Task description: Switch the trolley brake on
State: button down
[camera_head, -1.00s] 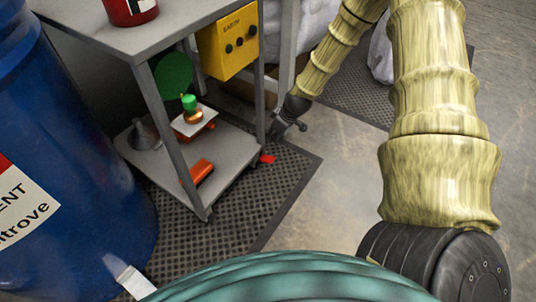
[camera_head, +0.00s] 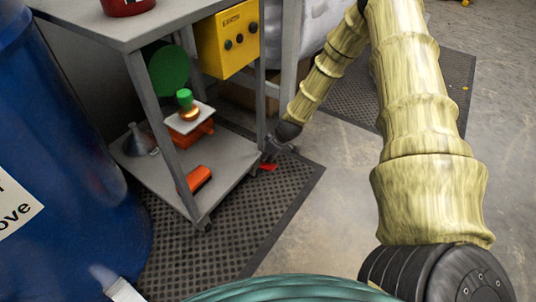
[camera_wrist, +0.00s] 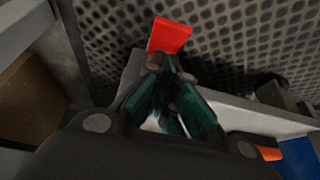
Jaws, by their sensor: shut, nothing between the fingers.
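The trolley (camera_head: 228,182) is a grey metal frame with a top and a lower shelf. A small red brake pedal (camera_head: 268,167) sticks out low at its right corner, just above the mat. In the wrist view the red pedal (camera_wrist: 170,36) lies just beyond my fingertips. My gripper (camera_head: 275,153) is low beside that corner, shut and empty, pointing down at the pedal. In the wrist view my gripper (camera_wrist: 168,70) has its fingers close together, next to the pedal's near end. I cannot tell whether they touch it. The caster behind the pedal is mostly hidden.
A blue drum (camera_head: 70,150) stands at the left. A yellow control box (camera_head: 228,42) hangs under the trolley's top. The lower shelf holds a funnel (camera_head: 139,140) and orange items. A dark perforated mat (camera_head: 240,225) lies beneath; bare floor is free to the right.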

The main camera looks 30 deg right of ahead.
jog(key=shift+s+d+f+b, duration=0.1)
jog(key=shift+s+f+b, duration=0.1)
jog(key=shift+f, duration=0.3)
jog(key=shift+s+f+b, duration=0.1)
jog(key=shift+f+b, duration=0.1)
jog(key=shift+f, duration=0.25)
